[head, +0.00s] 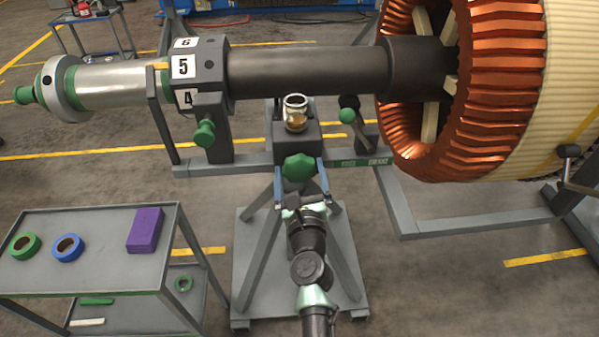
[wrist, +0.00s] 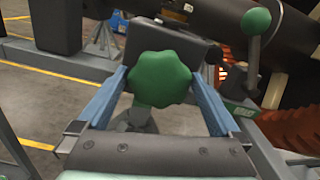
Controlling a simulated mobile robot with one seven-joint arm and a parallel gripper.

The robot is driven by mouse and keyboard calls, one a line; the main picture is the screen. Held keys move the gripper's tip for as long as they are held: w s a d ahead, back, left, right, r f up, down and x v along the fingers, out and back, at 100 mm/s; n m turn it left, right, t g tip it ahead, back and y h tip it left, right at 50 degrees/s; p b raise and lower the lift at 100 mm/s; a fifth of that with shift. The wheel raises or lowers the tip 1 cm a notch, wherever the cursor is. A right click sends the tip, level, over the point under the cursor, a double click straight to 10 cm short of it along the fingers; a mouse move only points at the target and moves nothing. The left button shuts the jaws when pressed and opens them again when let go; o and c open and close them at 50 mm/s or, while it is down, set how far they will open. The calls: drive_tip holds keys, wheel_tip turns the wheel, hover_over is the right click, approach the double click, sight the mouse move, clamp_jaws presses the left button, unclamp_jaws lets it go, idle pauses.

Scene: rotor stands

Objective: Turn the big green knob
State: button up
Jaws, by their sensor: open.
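The big green knob (head: 299,168) is lobed and sits on the front of the grey stand block (head: 296,133), below the dark shaft. In the wrist view the knob (wrist: 161,79) lies between the blue fingers of my gripper (wrist: 161,85). My gripper also shows in the head view (head: 302,185), coming up from below. The fingers are open, one on each side of the knob, with a visible gap at the right finger; contact at the left finger cannot be told. Part of the knob's mount is hidden behind it.
A smaller green knob (head: 204,134) is at the left and a green ball handle (head: 347,115) at the right. A dark shaft (head: 305,70) runs above, into a copper rotor (head: 500,80). A grey cart (head: 100,290) with rolls and a purple box (head: 146,230) stands at left.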

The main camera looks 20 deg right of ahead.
drive_tip(key=c, duration=1.1)
drive_tip(key=shift+n, duration=0.4)
